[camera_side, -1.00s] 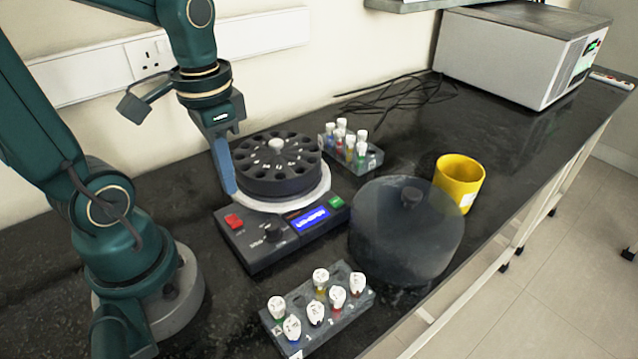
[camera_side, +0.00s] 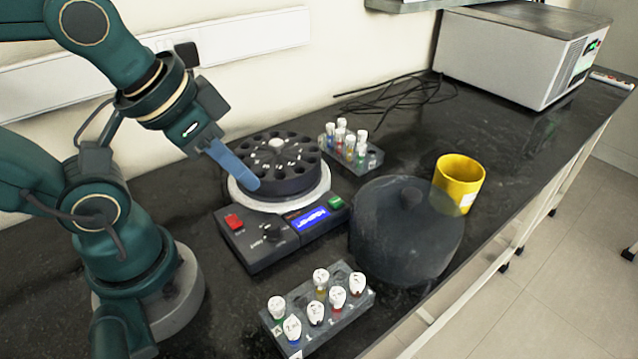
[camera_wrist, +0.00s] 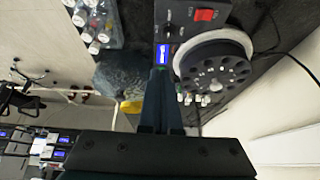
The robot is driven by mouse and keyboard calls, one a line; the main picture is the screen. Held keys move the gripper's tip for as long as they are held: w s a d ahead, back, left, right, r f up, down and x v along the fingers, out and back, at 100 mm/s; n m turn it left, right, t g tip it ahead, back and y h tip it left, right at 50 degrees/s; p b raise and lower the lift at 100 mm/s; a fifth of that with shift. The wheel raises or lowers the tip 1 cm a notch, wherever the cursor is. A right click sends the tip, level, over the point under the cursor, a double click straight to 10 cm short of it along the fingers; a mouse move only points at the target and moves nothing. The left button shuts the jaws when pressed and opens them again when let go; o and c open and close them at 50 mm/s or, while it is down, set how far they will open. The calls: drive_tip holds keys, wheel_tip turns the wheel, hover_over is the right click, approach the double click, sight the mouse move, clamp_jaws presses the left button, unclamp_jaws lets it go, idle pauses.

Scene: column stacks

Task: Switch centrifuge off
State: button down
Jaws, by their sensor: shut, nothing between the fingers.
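The centrifuge (camera_side: 270,252) stands on the dark bench with its lid off and its black rotor (camera_side: 278,160) exposed. Its front panel has a red switch (camera_side: 234,222), a dark knob (camera_side: 271,233), a lit blue display (camera_side: 311,219) and a green button (camera_side: 336,203). In the wrist view the red switch (camera_wrist: 205,15) and the rotor (camera_wrist: 214,72) show beyond the fingers. My gripper (camera_side: 256,186) is shut and empty, its blue fingers slanting down to the right above the left edge of the rotor, behind the red switch. I cannot tell whether the fingertips touch the rotor.
The smoky round lid (camera_side: 405,240) lies right of the centrifuge, beside a yellow cup (camera_side: 459,180). A tube rack (camera_side: 335,309) stands in front and another rack (camera_side: 372,160) behind. Black cables (camera_side: 400,95) and a grey box (camera_side: 515,55) are at the back.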

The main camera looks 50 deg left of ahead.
drive_tip(key=m, duration=0.2)
wheel_tip(320, 180, up, 3)
drive_tip(key=g+h, duration=0.1)
drive_tip(key=g, duration=0.4)
hover_over(235, 220)
drive_tip(key=d, duration=0.3)
drive_tip(key=a+n+h, duration=0.1)
drive_tip(key=a+n, duration=0.1)
drive_tip(key=a, duration=0.5)
drive_tip(key=shift+f+g+h, duration=0.25)
drive_tip(key=shift+g+h, duration=0.05)
drive_tip(key=shift+d, duration=0.1)
drive_tip(key=x, duration=1.4)
drive_tip(key=shift+f, duration=0.1)
